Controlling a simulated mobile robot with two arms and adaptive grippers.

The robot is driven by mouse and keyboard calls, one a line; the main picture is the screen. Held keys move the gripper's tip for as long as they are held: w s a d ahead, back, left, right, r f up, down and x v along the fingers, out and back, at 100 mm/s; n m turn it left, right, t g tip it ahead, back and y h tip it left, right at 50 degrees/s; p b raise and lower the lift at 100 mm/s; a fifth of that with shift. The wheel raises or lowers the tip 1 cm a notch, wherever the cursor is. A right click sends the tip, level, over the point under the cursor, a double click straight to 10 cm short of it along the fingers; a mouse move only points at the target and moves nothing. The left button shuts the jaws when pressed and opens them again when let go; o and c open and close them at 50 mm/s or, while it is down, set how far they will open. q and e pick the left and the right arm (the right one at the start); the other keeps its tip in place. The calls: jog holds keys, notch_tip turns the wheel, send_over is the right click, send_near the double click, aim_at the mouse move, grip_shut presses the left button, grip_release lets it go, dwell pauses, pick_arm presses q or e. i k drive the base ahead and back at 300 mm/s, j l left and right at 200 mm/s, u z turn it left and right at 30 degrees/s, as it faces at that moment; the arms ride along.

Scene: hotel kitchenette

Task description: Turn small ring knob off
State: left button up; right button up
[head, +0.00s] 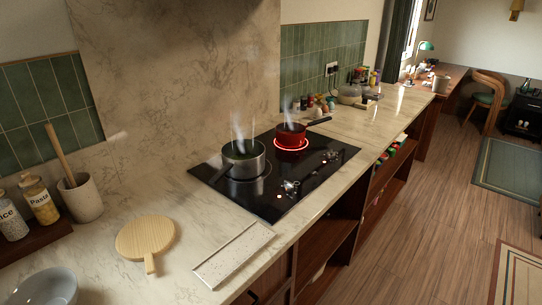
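A black glass cooktop (318,150) is set into the marble counter. A red pan (291,132) with a dark handle stands steaming on a ring (291,144) that glows red. Silver knobs show on the cooktop's front side: a nearer knob (290,187) and a farther knob (330,156). Small red lights show near the knobs. The knobs' exact positions are too small to read. Neither of my grippers is in view.
A white speckled board (233,254) and a round wooden board (146,238) lie on the near counter. A utensil crock (81,198), jars and a grey bowl (45,288) stand at left. Bottles and bowls stand beyond the cooktop.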

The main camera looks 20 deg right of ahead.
aim_at(331, 155)
jog(key=i+l+z, duration=0.1)
jog(key=z, duration=0.35)
jog(key=i+l+z, duration=0.15)
jog(key=l+z, duration=0.15)
jog(key=z, duration=0.15)
jog(key=i+l+z, duration=0.1)
jog(key=z, duration=0.35)
jog(key=i, duration=0.1)
